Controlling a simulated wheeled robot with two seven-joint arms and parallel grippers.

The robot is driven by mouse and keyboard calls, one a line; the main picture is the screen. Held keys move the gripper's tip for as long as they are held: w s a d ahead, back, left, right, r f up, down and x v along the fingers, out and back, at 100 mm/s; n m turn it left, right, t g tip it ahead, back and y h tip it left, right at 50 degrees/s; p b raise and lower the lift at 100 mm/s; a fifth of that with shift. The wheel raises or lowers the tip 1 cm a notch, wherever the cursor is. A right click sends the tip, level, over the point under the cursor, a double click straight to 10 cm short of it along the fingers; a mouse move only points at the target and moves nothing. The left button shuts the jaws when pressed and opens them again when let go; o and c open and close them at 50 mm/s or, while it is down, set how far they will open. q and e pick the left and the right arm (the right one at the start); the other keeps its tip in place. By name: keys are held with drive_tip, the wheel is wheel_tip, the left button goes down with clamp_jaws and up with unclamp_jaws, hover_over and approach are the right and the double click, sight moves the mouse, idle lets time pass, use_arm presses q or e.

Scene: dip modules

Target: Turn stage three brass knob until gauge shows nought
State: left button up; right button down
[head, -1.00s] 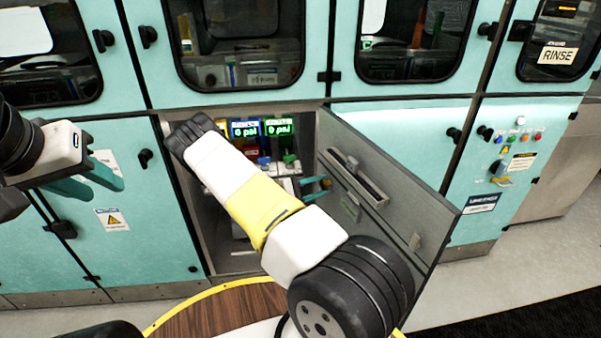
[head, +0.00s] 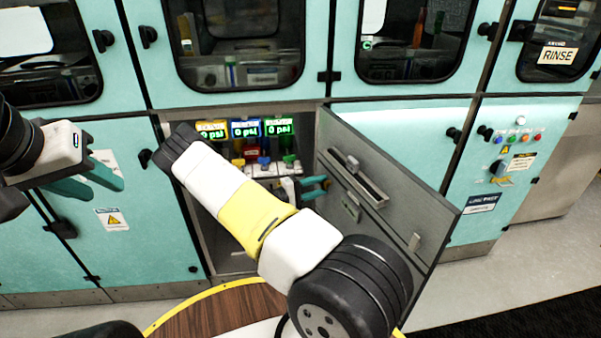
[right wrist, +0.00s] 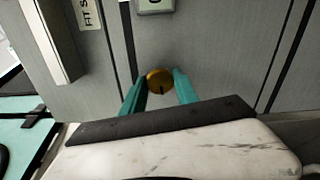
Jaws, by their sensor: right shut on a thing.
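The brass knob (right wrist: 160,80) is in the right wrist view, on a grey panel, with a dark mark on its face. My right gripper (right wrist: 160,88) has its teal fingers on either side of the knob and is shut on it. In the head view this gripper (head: 314,188) is inside the open cabinet by its door, and the knob cannot be made out there. Three gauge displays, yellow (head: 211,130), blue (head: 245,128) and green (head: 278,127), appear to read 0 psi. A gauge (right wrist: 155,4) above the knob is cut off. My left gripper (head: 95,180) is open and empty at left.
The grey cabinet door (head: 385,200) stands open to the right of my right arm. Valves with coloured handles (head: 263,163) sit below the displays. A control panel (head: 515,145) with several buttons is further right. Closed teal doors (head: 90,240) are at left.

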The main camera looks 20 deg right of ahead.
drive_tip(key=c, duration=0.9)
unclamp_jaws()
drive_tip(key=shift+c, duration=0.2)
drive_tip(key=a, duration=0.8)
drive_tip(key=shift+s, duration=0.2)
drive_tip(key=shift+d, duration=0.1)
